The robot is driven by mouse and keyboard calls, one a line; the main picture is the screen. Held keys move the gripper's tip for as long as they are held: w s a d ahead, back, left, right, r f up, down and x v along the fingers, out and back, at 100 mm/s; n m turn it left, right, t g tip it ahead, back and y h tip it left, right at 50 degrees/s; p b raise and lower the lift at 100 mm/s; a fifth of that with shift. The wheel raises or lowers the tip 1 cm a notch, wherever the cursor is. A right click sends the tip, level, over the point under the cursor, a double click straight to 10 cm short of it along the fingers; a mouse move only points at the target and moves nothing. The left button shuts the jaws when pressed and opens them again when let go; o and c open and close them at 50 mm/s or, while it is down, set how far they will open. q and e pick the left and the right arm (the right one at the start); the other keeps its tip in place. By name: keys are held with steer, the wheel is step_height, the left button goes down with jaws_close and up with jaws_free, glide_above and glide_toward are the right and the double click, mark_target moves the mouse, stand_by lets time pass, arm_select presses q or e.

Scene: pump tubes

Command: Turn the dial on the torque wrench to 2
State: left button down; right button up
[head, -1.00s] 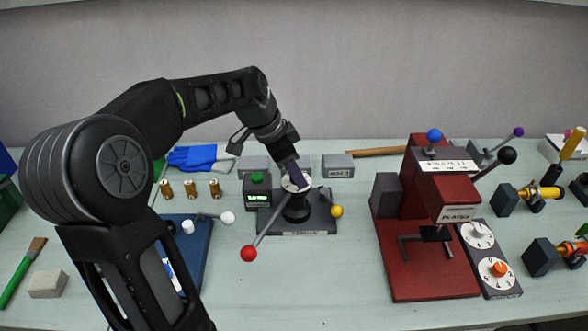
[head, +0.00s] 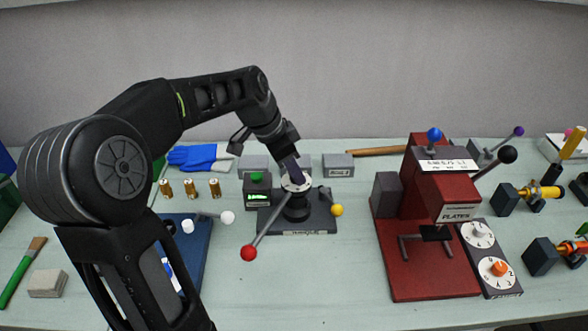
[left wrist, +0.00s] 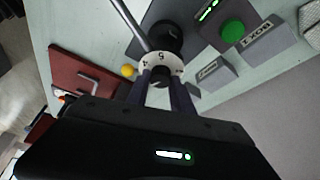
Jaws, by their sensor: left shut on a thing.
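The torque wrench stands upright on a dark base plate (head: 322,218) in the middle of the bench. Its long lever ends in a red ball (head: 249,253), pointing front left. Its white numbered dial (head: 290,186) sits on top; in the left wrist view the dial (left wrist: 163,57) shows a 5 on the lever side. My left gripper (head: 299,177) comes down from above and is shut on the dial's dark centre knob (left wrist: 158,78), one finger on each side. The fingers hide part of the dial. My right gripper is not in view.
A box with a green button (head: 257,178) and lit display stands just left of the wrench. A yellow ball (head: 337,210) is at its right. A red press (head: 425,265) stands further right, beside a panel with dials (head: 497,268). Grey blocks (head: 338,165) lie behind.

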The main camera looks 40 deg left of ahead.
arm_select(q)
steer(key=shift+n, duration=0.4)
steer(key=shift+d+n+t+y+b, duration=0.1)
steer(key=shift+n+t+y+b, duration=0.2)
steer(key=shift+n+y+b, duration=0.35)
steer(key=n+b, duration=0.1)
steer(key=n, duration=0.2)
steer(key=shift+f+y, duration=0.1)
steer(key=shift+y, duration=0.15)
steer(key=n+y+b, duration=0.1)
steer(key=n+b, duration=0.1)
steer(key=n, duration=0.1)
steer(key=shift+d+n+y, duration=0.15)
steer(key=shift+n+y, duration=0.1)
steer(key=shift+y, duration=0.05)
steer(key=shift+n+y+b, duration=0.5)
steer(key=shift+n+b, duration=0.25)
steer(key=shift+n, duration=0.85)
steer(key=c, duration=1.1)
jaws_free()
